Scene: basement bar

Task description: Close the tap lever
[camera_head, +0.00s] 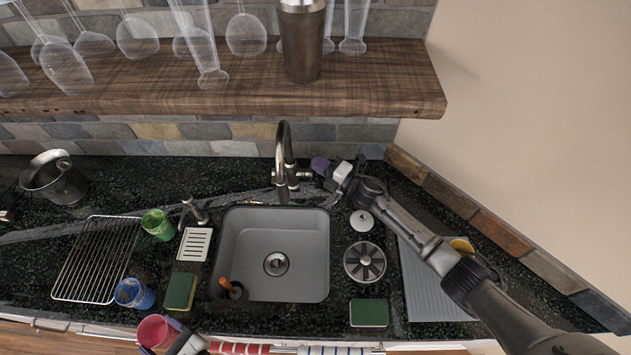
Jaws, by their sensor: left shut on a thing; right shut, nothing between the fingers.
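The metal tap (283,150) stands behind the grey sink (232,250), its spout arching upward. Its small lever (303,174) sticks out on the right side of the tap's base. My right gripper (322,166) is shut and empty, just right of the lever; I cannot tell whether its fingertips touch it. My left gripper (160,335) is at the bottom edge of the view, at the counter's front. It seems to be shut on the red cup (152,330), with its fingers around the cup's side.
Left of the sink are a wire rack (95,258), a green cup (158,224), a blue cup (134,293) and a sponge (181,291). Another sponge (369,313) lies at right.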

